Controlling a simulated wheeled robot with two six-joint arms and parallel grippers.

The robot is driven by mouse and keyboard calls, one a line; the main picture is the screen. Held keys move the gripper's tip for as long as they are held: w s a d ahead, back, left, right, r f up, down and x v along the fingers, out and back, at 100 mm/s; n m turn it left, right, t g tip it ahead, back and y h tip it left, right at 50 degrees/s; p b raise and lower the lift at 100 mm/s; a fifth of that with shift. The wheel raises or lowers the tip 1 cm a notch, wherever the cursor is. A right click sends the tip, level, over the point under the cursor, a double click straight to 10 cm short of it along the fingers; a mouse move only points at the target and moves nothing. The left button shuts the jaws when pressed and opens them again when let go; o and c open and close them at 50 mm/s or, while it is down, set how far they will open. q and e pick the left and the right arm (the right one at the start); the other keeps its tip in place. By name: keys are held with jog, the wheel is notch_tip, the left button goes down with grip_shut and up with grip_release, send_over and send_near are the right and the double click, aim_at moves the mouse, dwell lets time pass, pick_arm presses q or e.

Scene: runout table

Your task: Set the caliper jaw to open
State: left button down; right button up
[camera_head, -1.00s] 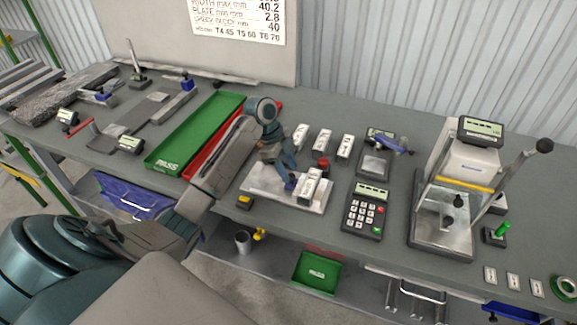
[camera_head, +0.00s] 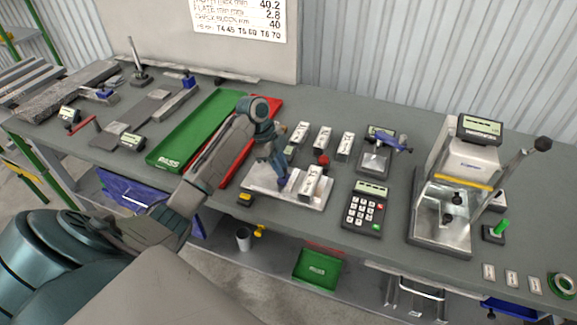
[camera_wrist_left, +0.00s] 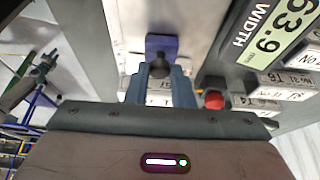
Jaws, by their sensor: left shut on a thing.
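The caliper plate (camera_head: 258,193) is a pale metal slab at the middle of the table. A white labelled block (camera_head: 311,183) stands on its right part. My left gripper (camera_head: 284,180) is low over the plate, left of this block with a small gap. In the left wrist view, its two blue-grey fingers (camera_wrist_left: 160,88) are shut on the black knob (camera_wrist_left: 160,66) in front of a dark blue block, the caliper jaw (camera_wrist_left: 161,45). A display (camera_wrist_left: 282,30) there reads WIDTH 63.9 mm. My right gripper is not in view.
Behind the plate stand several white labelled blocks (camera_head: 321,138) and a red knob (camera_head: 322,159). A keypad device (camera_head: 363,209) is right of the plate. Green (camera_head: 168,163) and red (camera_head: 234,162) trays lie to the left. A lever press (camera_head: 440,235) stands further right.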

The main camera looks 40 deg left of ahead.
pick_arm(q)
jog(key=a, duration=0.2)
jog(key=s+a, duration=0.1)
jog(key=shift+a, duration=0.4)
jog(key=shift+w+d+r, duration=0.1)
jog(key=shift+w, duration=0.05)
jog(key=c, duration=1.5)
grip_release()
jog(key=shift+o, duration=1.2)
jog(key=shift+a, duration=0.2)
